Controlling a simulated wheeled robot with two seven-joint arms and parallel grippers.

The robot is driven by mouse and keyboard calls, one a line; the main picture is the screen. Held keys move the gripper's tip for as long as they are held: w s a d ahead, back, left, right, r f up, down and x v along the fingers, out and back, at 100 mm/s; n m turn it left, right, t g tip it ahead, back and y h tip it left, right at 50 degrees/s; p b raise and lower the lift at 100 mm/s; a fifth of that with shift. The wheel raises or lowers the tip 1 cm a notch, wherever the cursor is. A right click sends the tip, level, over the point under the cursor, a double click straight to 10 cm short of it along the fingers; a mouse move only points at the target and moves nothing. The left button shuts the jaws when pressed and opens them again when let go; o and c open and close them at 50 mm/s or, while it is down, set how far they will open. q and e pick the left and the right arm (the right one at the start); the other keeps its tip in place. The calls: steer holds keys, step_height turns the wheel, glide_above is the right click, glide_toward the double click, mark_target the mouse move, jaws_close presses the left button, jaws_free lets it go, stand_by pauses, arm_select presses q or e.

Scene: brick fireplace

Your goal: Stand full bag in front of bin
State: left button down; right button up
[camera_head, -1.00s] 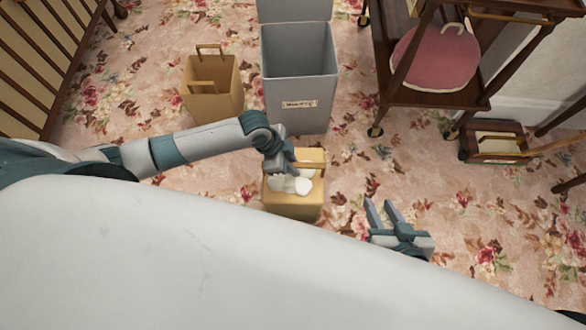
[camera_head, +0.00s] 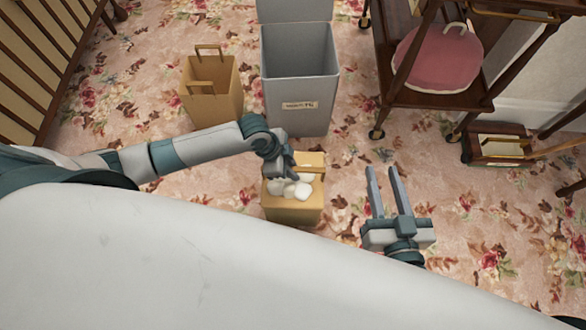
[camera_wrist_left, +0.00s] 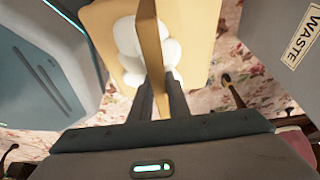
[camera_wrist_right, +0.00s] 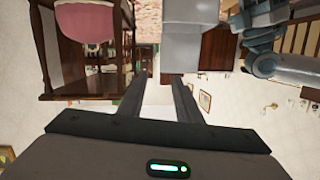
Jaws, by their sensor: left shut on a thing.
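The full bag (camera_head: 291,212), tan paper with white lumps on top, is in front of the grey bin (camera_head: 300,100), with a strip of carpet showing between them. It looks upright; I cannot tell whether its base touches the floor. My left gripper (camera_head: 288,176) is shut on the bag's upper part. In the left wrist view its fingers (camera_wrist_left: 159,78) pinch a tan edge of the bag (camera_wrist_left: 200,30) beside the white lumps (camera_wrist_left: 128,35). My right gripper (camera_head: 381,168) is open and empty, right of the bag. The bin's label reads "WASTE" in the left wrist view (camera_wrist_left: 300,42).
An empty tan bag (camera_head: 212,98) with handles stands left of the bin. A dark wooden cart (camera_head: 476,98) with a pink cushion (camera_head: 436,58) is at the right. A slatted wooden piece (camera_head: 40,60) is at the upper left. Flowered carpet (camera_head: 350,150) is free between bin and right gripper.

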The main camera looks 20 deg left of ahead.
arm_select(q)
steer(key=shift+f, duration=0.1)
steer(key=c, duration=1.7)
jaws_free()
arm_select(e)
steer(key=shift+r, duration=0.1)
